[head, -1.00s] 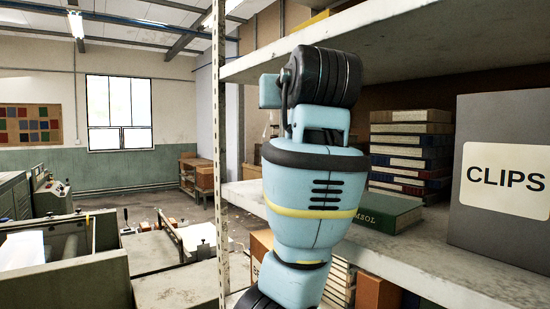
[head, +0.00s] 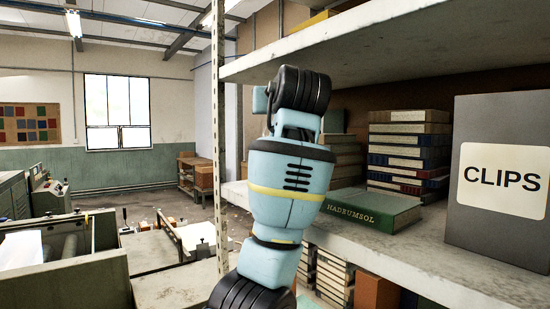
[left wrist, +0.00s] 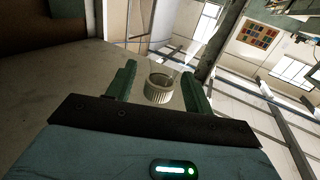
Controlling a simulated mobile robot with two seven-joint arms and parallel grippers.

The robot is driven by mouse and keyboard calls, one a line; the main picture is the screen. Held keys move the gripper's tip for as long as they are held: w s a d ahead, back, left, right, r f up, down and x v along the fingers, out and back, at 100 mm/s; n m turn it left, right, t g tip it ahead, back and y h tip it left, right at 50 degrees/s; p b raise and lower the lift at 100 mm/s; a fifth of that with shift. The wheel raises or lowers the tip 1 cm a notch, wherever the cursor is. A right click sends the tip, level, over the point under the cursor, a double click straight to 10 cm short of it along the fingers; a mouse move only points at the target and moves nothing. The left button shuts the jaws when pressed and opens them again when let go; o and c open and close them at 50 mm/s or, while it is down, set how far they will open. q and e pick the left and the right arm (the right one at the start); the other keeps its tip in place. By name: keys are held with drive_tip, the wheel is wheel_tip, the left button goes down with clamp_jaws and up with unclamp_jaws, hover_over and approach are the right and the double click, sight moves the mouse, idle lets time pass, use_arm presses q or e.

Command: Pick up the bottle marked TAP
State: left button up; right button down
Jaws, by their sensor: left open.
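In the left wrist view my left gripper (left wrist: 159,70) is open, with its two green fingers apart. A pale, ribbed, round thing like a bottle cap (left wrist: 159,90) shows between the fingers. I cannot tell whether the fingers touch it. No TAP marking is readable in either view, so I cannot tell whether this cap belongs to the TAP bottle. In the head view a blue arm of mine stands in front of the shelf and hides part of it; no gripper shows there.
The shelf board (head: 420,245) carries a green book (head: 372,210), a stack of books (head: 408,150) and a grey box marked CLIPS (head: 500,175). Another board (head: 400,45) hangs above. A metal upright (head: 219,130) stands at the left end.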

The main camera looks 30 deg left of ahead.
use_arm(q)
drive_tip(key=shift+c, duration=0.4)
clamp_jaws()
drive_tip(key=shift+r, duration=0.2)
